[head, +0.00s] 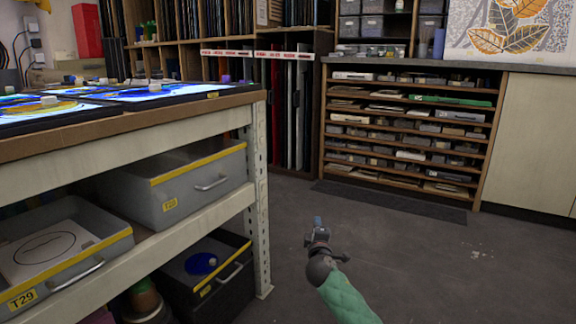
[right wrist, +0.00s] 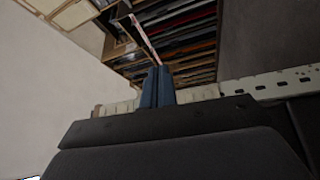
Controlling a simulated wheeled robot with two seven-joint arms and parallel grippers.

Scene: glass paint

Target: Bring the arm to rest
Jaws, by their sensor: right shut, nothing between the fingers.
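My right gripper (head: 318,222) shows in the head view at the lower middle, at the end of my green-sleeved arm. It is over the open floor, to the right of the workbench and apart from it. In the right wrist view its two blue-grey fingers (right wrist: 157,87) are together, with nothing between them. My left gripper is not in the head view.
The workbench (head: 190,109) stands at left, with lit glass panels on top and grey drawers (head: 200,188) below. Its perforated metal leg (head: 260,200) is near my right arm. A shelf unit (head: 480,140) and cabinet (head: 535,140) stand behind. The floor (head: 420,255) at right is clear.

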